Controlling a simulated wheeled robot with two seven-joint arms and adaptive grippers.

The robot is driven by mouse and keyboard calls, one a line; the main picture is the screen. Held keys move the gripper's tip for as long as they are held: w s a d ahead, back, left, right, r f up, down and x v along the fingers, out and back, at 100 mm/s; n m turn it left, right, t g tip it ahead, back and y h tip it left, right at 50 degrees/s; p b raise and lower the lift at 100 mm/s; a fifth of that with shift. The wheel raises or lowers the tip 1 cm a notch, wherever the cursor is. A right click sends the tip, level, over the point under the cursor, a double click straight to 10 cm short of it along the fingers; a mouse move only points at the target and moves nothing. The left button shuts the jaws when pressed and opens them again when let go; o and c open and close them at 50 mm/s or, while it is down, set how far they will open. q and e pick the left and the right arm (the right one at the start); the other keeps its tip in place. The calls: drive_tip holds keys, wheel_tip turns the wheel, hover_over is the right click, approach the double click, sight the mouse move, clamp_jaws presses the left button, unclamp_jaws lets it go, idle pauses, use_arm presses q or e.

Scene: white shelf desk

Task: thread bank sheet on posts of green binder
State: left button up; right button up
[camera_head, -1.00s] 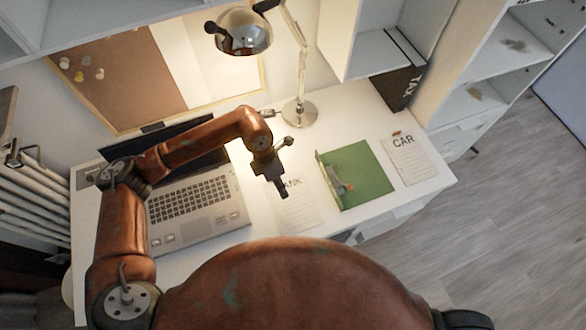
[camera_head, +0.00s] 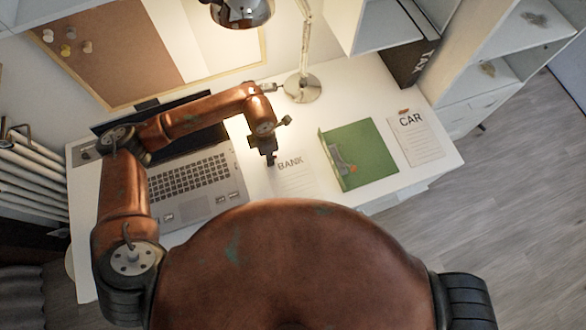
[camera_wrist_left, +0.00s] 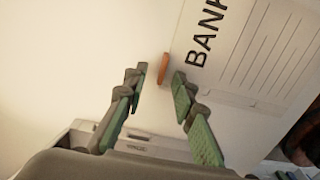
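The white bank sheet (camera_head: 296,178), lettered BANK, lies flat on the desk between the laptop and the green binder (camera_head: 372,155). It fills the upper right of the left wrist view (camera_wrist_left: 255,62), with an orange tab (camera_wrist_left: 165,68) at its lettered end. The binder lies open, with metal posts (camera_head: 341,160) near its left side. My left gripper (camera_head: 270,160) hangs at the sheet's upper left. In the left wrist view its green-padded fingers (camera_wrist_left: 159,84) are apart, with the tab between or just beyond the tips. Contact cannot be told. My right gripper is out of view.
An open laptop (camera_head: 190,185) lies left of the sheet, under my left arm. A CAR sheet (camera_head: 415,138) lies right of the binder. A lamp base (camera_head: 302,88) and a black TAX binder (camera_head: 410,60) stand behind. Bare desk shows around the lamp.

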use_arm(q)
drive_tip(key=shift+f, duration=0.1)
drive_tip(key=shift+c, duration=0.2)
clamp_jaws()
